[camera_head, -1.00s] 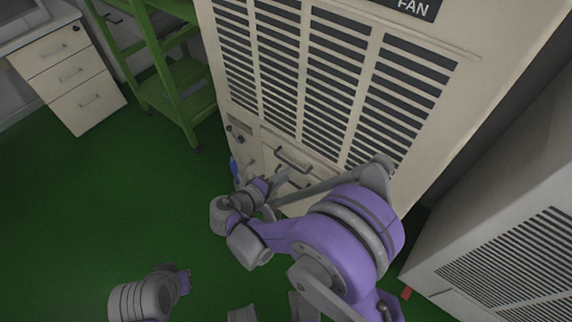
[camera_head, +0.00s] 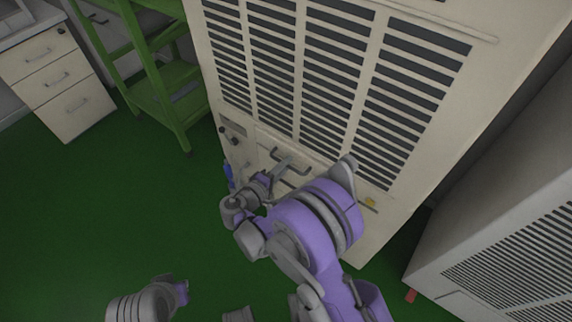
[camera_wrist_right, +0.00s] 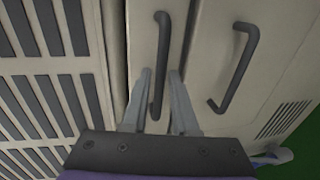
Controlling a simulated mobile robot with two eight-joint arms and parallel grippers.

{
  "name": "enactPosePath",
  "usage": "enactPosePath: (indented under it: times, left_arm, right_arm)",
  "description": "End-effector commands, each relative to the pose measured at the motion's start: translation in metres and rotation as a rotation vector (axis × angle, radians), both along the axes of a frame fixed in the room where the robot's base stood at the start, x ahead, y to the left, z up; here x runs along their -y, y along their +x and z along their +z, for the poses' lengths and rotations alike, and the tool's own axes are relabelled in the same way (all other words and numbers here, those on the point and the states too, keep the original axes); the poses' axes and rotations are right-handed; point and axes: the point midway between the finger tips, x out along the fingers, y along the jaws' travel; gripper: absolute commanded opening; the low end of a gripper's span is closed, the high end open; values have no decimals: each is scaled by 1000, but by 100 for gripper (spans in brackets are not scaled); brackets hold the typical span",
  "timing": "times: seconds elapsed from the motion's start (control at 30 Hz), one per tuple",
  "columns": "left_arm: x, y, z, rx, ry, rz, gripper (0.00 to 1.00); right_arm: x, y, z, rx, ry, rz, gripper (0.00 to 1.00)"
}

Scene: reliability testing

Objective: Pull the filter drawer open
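The tall beige cabinet (camera_head: 395,190) has a narrow drawer front below its vents, with a dark bar handle (camera_head: 296,168). In the right wrist view this handle (camera_wrist_right: 160,65) runs between the two fingers of my right gripper (camera_wrist_right: 161,100). The fingers are apart, one on each side of the handle's lower end, and I cannot tell if they touch it. In the head view my right gripper (camera_head: 279,166) is at the handle, partly hard to make out. A second handle (camera_wrist_right: 236,65) is on the neighbouring panel. My left gripper (camera_head: 180,291) is low at the left, its fingers not discernible.
A green shelf rack (camera_head: 160,85) stands left of the cabinet, and a beige drawer unit (camera_head: 60,85) is farther left. Another beige vented cabinet (camera_head: 510,210) is close on the right. The green floor (camera_head: 120,210) in front is clear.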

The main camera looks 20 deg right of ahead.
Motion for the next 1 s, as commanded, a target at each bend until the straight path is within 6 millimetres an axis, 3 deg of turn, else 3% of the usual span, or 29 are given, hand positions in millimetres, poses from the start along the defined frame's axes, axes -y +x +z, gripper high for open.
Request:
enactPosePath:
  times: [0.37, 0.53, 1.0]
  left_arm:
    - [0, 0, -1, 0, 0, 0, 0]
    - [0, 0, -1, 0, 0, 0, 0]
    - [0, 0, -1, 0, 0, 0, 0]
  right_arm:
    - [6, 4, -1, 0, 0, 0, 27]
    - [5, 4, -1, 0, 0, 0, 0]
    - [5, 4, -1, 0, 0, 0, 0]
